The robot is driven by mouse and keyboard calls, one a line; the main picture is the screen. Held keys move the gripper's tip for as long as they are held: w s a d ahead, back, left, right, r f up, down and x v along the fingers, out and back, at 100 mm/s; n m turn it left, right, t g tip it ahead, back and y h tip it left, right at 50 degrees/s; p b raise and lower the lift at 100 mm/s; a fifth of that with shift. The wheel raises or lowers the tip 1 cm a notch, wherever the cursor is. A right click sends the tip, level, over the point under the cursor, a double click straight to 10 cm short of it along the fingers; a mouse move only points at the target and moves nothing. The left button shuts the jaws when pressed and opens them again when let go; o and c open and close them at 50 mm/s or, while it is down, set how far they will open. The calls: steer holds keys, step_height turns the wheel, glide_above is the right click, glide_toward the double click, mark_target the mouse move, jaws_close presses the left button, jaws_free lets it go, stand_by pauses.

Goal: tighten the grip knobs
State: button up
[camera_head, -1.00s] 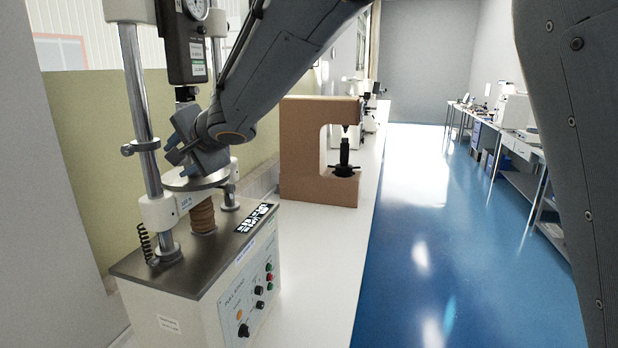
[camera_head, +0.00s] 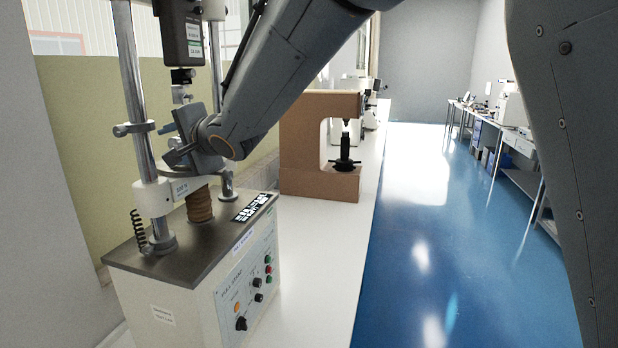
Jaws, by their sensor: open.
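A test stand (camera_head: 205,285) with two steel columns and a dark top plate stands on the bench at left. A dark force gauge (camera_head: 180,35) hangs between its columns, with an upper grip (camera_head: 181,80) below it. My gripper (camera_head: 172,143) is between the columns, under the upper grip, and its jaws are open. The gripper and wrist cover the lower grip area, so the grip knobs cannot be made out clearly. A brown threaded post (camera_head: 199,205) shows below the gripper. I cannot tell whether the gripper touches anything.
A brown C-shaped hardness tester (camera_head: 300,150) stands behind the stand on the white bench (camera_head: 322,290). A coiled spring cord (camera_head: 138,230) hangs by the left column. My arm spans the upper middle. The blue floor (camera_head: 450,250) at right is clear.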

steer(key=shift+f+m+t+y+b, duration=0.15)
steer(key=shift+m+t+y+b, duration=0.45)
steer(key=shift+b, duration=2.75)
steer(key=v, duration=0.8)
steer(key=shift+s+r+n+g, duration=0.15)
steer(key=shift+r+n+g, duration=0.15)
steer(key=shift+n+g, duration=0.1)
steer(key=shift+a, duration=0.1)
